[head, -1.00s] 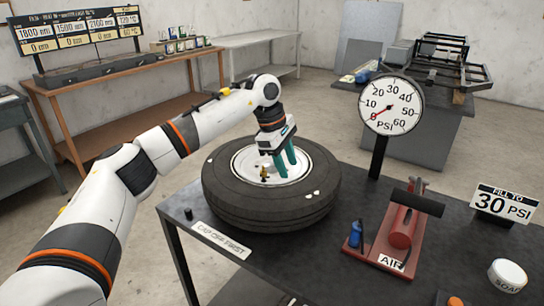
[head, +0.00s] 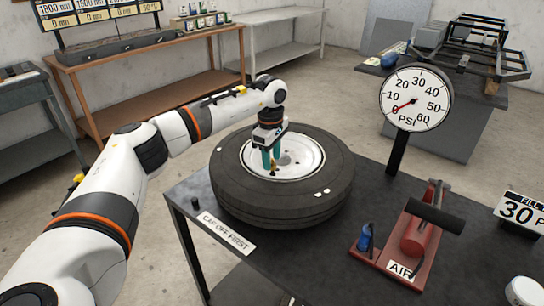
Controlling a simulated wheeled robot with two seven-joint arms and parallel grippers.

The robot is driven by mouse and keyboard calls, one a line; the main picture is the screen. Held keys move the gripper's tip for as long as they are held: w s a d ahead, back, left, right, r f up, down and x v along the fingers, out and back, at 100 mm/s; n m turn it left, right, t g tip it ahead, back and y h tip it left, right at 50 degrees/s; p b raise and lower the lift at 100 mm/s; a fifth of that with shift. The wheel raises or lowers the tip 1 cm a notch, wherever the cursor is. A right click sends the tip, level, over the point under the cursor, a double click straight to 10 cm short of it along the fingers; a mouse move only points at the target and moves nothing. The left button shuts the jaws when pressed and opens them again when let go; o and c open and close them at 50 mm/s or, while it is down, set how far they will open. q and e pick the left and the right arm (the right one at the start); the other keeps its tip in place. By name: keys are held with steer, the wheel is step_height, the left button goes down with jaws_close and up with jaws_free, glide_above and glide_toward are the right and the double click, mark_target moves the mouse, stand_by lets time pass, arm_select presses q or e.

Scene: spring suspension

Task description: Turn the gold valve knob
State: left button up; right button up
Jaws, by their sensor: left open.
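The small gold valve knob (head: 273,168) stands on the white rim (head: 311,153) of a black tyre (head: 284,206) that lies flat on the dark table. My left gripper (head: 271,163) points down over the rim with its teal fingers apart. The fingertips are right at the knob. The fingers partly overlap it from this angle, and I cannot tell whether they touch it. My right gripper is not in view.
A round PSI gauge (head: 415,98) on a post stands behind the tyre, its red needle low on the scale. A red air pump (head: 414,238) is at the right. A "CAP OFF FIRST" label (head: 227,232) and a small black cap (head: 195,203) lie at the front left.

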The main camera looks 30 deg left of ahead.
arm_select(q)
steer(key=shift+f, duration=0.6)
jaws_close()
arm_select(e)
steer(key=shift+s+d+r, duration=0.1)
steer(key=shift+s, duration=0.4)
